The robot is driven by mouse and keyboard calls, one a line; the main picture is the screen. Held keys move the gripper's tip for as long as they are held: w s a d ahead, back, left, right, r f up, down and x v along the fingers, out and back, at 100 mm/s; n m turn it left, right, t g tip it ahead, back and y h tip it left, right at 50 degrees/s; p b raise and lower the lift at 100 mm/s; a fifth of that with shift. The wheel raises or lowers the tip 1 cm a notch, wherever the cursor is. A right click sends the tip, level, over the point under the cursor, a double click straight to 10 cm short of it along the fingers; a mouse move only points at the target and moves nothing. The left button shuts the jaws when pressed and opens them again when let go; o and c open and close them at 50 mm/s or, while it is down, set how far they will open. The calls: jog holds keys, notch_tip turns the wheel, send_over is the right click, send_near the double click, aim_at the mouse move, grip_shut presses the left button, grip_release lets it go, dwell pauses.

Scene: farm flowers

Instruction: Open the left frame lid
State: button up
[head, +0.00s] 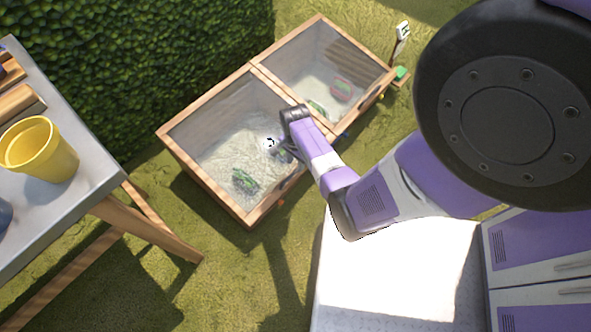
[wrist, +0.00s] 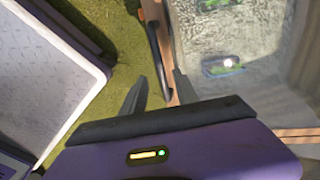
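The left cold frame (head: 205,187) is a wooden box with a clear lid (head: 222,125) that looks shut, lying flat over pale soil and a green plant. My gripper (head: 283,152) is over its front right part in the head view, partly hidden by my arm. A black bar handle (wrist: 155,50) on the frame's wooden edge is just ahead, roughly in line with the gap between the fingers. I cannot tell whether a finger touches the wood.
A second glazed frame (head: 318,25) adjoins on the right, its lid also flat. A small sign (head: 402,31) stands beyond it. A table (head: 100,165) with a yellow pot (head: 45,155) is at the left, and a hedge (head: 140,60) stands behind. Grass (head: 225,260) in front is clear.

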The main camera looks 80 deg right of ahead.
aim_at(296, 171)
notch_tip(296, 171, down, 5)
jog(key=shift+f+b, duration=0.1)
jog(key=shift+b, duration=0.8)
grip_shut()
dwell(0.8)
